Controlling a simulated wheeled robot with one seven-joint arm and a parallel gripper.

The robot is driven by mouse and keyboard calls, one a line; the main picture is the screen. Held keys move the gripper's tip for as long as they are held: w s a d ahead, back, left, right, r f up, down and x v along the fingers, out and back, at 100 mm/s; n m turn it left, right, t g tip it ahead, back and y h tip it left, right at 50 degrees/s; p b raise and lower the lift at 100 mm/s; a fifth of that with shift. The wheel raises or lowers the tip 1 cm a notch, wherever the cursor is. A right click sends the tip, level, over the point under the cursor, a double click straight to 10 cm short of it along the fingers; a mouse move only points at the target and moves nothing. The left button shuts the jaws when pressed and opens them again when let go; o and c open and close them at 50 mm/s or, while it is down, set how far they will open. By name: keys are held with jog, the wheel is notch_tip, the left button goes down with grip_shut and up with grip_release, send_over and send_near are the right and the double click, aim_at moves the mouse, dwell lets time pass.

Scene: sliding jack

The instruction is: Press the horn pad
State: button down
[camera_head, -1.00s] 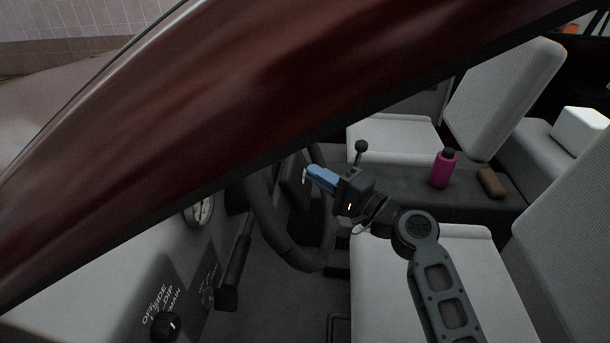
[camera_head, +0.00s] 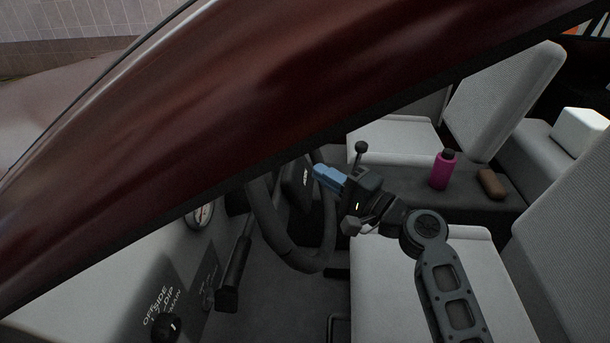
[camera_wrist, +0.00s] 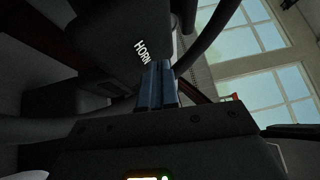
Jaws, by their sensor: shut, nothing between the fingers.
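The horn pad (camera_head: 297,190) is the dark hub in the middle of the black steering wheel (camera_head: 268,225), with a small white label on its face. In the wrist view the dark pad (camera_wrist: 115,28) fills the upper middle, and its white HORN lettering reads clearly. My gripper (camera_head: 316,170) has blue fingers, shut and empty, pointing left toward the pad. In the wrist view the gripper's fingertips (camera_wrist: 158,66) appear just beside the lettering. In the head view a narrow gap shows between fingertips and label; contact is not clear in the wrist view.
The dark red car pillar (camera_head: 220,110) crosses the head view and hides the wheel's top. A gear lever (camera_head: 360,152), a magenta bottle (camera_head: 443,170) and a brown object (camera_head: 491,183) are beyond my arm. Pale seats lie below and behind. A dashboard knob (camera_head: 166,326) is at lower left.

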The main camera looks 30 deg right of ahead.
jog(key=d, duration=0.1)
jog(key=s+d+r, duration=0.1)
jog(key=s+d+r+p, duration=0.1)
jog(key=shift+s+d, duration=0.25)
jog(key=shift+d, duration=0.15)
dwell(0.4)
dwell(0.6)
jog(key=s+a+f+n+g+h+p, duration=0.1)
jog(key=s+a+f+h, duration=0.1)
jog(key=s+f, duration=0.35)
jog(key=s+a+f+n+g+h, duration=0.1)
jog(key=s+a+f+n+h, duration=0.15)
jog(key=s, duration=0.65)
jog(key=s+a+f+g+h+p, duration=0.1)
jog(key=s+f+g+h, duration=0.1)
jog(key=s+f, duration=0.35)
jog(key=s+a+r+n, duration=0.2)
jog(key=s+r+n, duration=0.3)
jog(key=s, duration=0.5)
jog(key=s+a+r+n+t+p, duration=0.1)
jog(key=s+a+r+n, duration=0.1)
jog(key=s+r+n, duration=0.4)
jog(key=s+r, duration=0.3)
jog(key=s, duration=0.2)
jog(key=shift+a+r, duration=0.15)
jog(key=shift+a, duration=0.1)
